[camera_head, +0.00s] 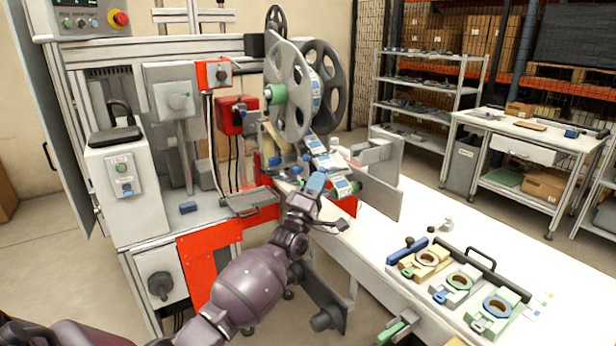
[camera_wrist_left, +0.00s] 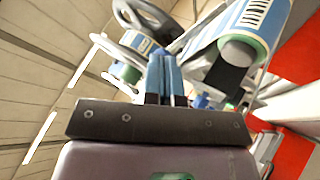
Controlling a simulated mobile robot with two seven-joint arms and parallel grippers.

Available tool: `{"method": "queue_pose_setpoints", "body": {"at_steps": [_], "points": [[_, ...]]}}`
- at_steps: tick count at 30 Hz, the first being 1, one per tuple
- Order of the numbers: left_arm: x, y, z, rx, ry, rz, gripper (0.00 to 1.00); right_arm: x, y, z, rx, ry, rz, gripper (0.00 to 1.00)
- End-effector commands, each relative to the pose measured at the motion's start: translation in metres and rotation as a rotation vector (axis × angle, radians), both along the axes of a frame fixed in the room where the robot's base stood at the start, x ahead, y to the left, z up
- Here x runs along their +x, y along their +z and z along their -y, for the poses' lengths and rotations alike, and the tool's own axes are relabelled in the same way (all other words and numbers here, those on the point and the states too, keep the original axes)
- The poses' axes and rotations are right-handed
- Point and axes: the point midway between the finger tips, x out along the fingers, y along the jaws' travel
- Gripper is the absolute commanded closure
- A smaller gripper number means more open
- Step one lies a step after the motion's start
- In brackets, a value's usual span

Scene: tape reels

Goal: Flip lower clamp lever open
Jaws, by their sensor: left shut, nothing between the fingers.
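My left gripper (camera_head: 315,186) is at the lower end of the label tape, in front of the reel machine. Its blue fingers are closed together with nothing between them; they also show in the left wrist view (camera_wrist_left: 163,76). A grey reel (camera_head: 290,65) with a green hub stands upright above it. The label tape (camera_head: 325,160) runs down from the reel to beside the fingers. Small blue and grey parts lie around the tape path. I cannot tell which of them is the lower clamp lever; it may be hidden behind the gripper. My right gripper is not in view.
A grey plate (camera_head: 378,193) stands upright just right of the gripper. A white table (camera_head: 365,235) extends to the right, with a tray of ring-shaped parts (camera_head: 461,281) on it. A red panel (camera_head: 208,264) covers the machine's lower front. Shelves stand at the back.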

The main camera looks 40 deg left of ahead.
Motion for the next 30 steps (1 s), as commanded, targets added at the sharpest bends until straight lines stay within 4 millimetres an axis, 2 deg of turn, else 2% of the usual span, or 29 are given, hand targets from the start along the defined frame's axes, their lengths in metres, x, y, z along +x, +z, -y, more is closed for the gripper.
{"method": "queue_pose_setpoints", "body": {"at_steps": [1,8,12,18,30], "points": [[-0.002,0.018,0.002,0.006,0.015,-0.013,1.00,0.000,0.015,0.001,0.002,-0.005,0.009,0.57],[0.000,0.027,0.011,0.050,0.086,-0.131,1.00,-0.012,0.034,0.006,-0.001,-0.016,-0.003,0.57],[0.002,0.033,0.017,0.077,0.124,-0.193,1.00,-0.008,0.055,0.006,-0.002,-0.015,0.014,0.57],[0.006,0.041,0.026,0.077,0.120,-0.191,1.00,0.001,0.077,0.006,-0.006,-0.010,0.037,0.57],[0.016,0.056,0.041,0.078,0.121,-0.190,1.00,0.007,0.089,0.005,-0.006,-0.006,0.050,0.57]]}}
